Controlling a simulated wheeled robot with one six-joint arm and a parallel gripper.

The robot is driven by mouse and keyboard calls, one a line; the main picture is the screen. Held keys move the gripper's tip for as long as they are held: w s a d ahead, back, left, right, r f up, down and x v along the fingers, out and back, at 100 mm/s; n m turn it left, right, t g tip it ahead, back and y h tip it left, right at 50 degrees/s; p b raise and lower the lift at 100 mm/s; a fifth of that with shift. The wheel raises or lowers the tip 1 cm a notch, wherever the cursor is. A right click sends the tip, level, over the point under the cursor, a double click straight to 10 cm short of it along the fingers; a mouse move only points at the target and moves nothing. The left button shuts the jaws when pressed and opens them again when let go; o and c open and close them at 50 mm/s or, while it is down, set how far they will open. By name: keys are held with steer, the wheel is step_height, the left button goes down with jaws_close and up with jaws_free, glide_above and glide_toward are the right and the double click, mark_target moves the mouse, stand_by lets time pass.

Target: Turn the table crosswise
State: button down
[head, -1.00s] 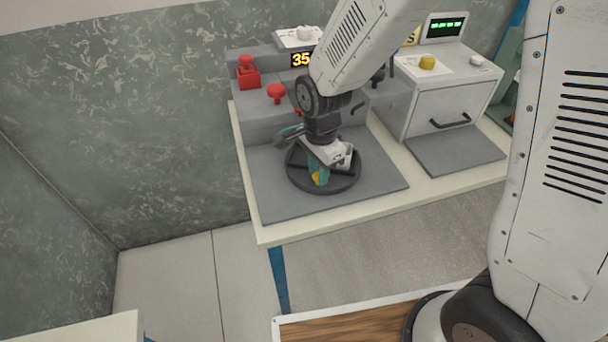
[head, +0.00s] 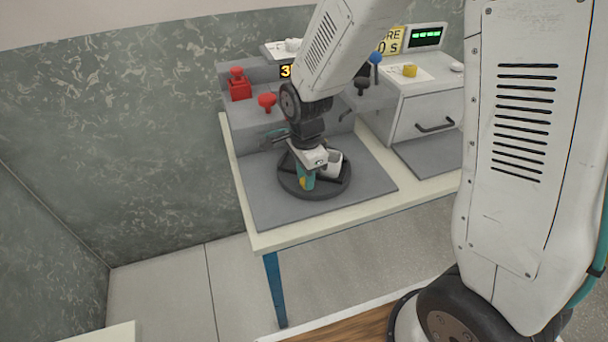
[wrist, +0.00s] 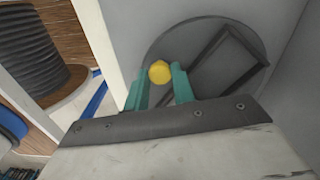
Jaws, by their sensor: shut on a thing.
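The table is a round dark turntable (head: 340,188) on a grey mat; it also shows in the wrist view (wrist: 225,35) as a grey disc. A dark raised angular frame (wrist: 228,38) lies on the disc. A yellow knob (wrist: 159,72) stands near the disc's edge, and a bit of yellow also shows low at the fingers in the head view (head: 303,183). My gripper (wrist: 161,90) has teal fingers, shut on the yellow knob, one on each side. In the head view my gripper (head: 306,178) comes down over the disc's front-left part and hides some of it.
A white box with a handle (head: 422,110) stands at the right. The mat's front (head: 275,214) is clear.

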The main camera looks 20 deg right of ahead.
steer(key=c, duration=1.2)
jaws_free()
steer(key=shift+o, duration=0.2)
steer(key=shift+r, duration=3.95)
